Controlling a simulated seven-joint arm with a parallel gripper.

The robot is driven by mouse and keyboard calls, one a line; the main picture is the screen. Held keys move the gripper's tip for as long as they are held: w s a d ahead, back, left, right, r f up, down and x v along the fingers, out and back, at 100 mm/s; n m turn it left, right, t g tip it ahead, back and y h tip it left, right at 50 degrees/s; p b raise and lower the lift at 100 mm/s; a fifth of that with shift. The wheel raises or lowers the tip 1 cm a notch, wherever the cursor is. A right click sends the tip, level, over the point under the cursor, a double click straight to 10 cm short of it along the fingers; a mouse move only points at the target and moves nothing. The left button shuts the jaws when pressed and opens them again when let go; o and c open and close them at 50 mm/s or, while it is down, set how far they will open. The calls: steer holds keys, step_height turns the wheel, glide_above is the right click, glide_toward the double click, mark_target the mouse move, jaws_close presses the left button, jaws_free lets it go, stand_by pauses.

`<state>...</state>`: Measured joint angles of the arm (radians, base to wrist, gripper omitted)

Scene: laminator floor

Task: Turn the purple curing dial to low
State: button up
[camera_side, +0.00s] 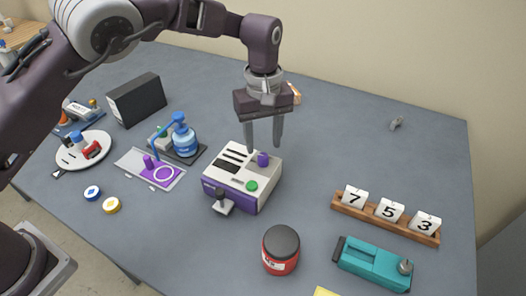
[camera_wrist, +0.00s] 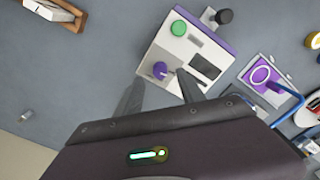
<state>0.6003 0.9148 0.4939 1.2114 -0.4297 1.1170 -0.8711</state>
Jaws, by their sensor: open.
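The purple curing dial (camera_side: 263,159) sits on top of a white and purple machine (camera_side: 232,204), towards its back right. A green button (camera_side: 252,185) is in front of it on the same top. In the wrist view the dial (camera_wrist: 160,70) shows on the white panel (camera_wrist: 158,51), with a pale pointer mark too small to read. My gripper (camera_side: 264,150) is open and empty, pointing down over the back of the machine. Its fingers appear in the wrist view (camera_wrist: 162,90) near the dial. I cannot tell whether a finger touches the dial.
A red jar (camera_side: 281,255) stands in front of the machine. A wooden rack of number blocks (camera_side: 385,218) and a teal device (camera_side: 372,265) are to the right. A blue and purple fixture (camera_side: 160,172) and a dark box (camera_side: 137,100) are to the left. The back right table is mostly clear.

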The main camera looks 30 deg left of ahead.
mark_target(263, 155)
step_height(263, 155, down, 4)
steer(key=shift+f, duration=0.15)
jaws_close()
steer(key=shift+a+m, duration=0.1)
steer(key=shift+m, duration=0.2)
steer(key=m, duration=0.5)
steer(key=shift+m, duration=0.4)
steer(key=m, duration=0.5)
steer(key=shift+m, duration=0.3)
stand_by(0.3)
jaws_free()
